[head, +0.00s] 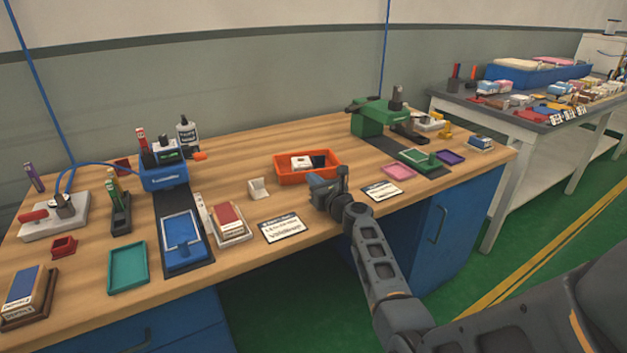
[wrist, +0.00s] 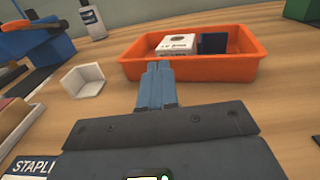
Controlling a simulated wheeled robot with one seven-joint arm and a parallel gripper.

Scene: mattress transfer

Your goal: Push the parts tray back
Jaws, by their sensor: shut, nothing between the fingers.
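The parts tray is most likely the orange tray (head: 306,179), which sits on the wooden workbench in front of my gripper. It holds a white box (head: 301,163) and a dark blue block (head: 319,160). My gripper (head: 318,180) is shut and empty, low over the bench at the tray's near side. In the wrist view, the shut fingertips (wrist: 159,70) point at the left part of the near wall of the orange tray (wrist: 215,71). I cannot tell whether they touch it.
A small white angled block (wrist: 82,81) stands left of the tray. A green machine (head: 371,116) stands to the right. Labelled cards (head: 284,228) lie near the front edge. The bench behind the tray looks clear.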

